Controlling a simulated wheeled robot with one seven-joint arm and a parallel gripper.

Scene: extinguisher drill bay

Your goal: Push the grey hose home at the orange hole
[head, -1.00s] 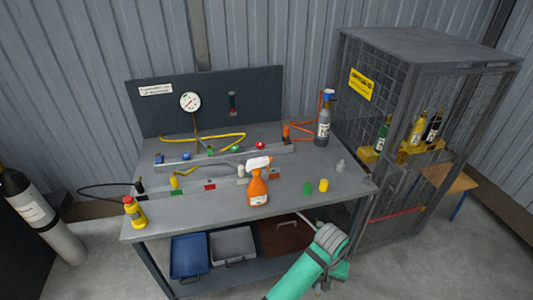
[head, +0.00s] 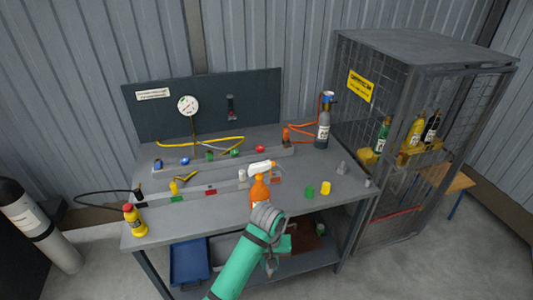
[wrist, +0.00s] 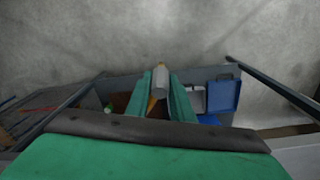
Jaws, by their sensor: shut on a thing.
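My gripper (wrist: 160,92) is shut on a grey cylindrical piece (wrist: 161,78), which looks like the grey hose's end. A yellow-orange part (wrist: 152,104) shows beside it between the fingers. In the head view my gripper (head: 280,246) is in front of the bench's front edge, below the tabletop and partly hidden by my own wrist. The grey hose cannot be made out clearly in the head view. An orange fitting (head: 286,137) stands at the right end of the back rail (head: 222,159) with an orange hose beside it. No hole opening can be made out there.
An orange spray bottle (head: 260,188) stands near the bench front, just behind my wrist. Green (head: 309,191) and yellow (head: 326,188) pieces are to its right. A yellow bottle (head: 134,220) stands front left. A mesh cage (head: 398,165) borders the bench's right side.

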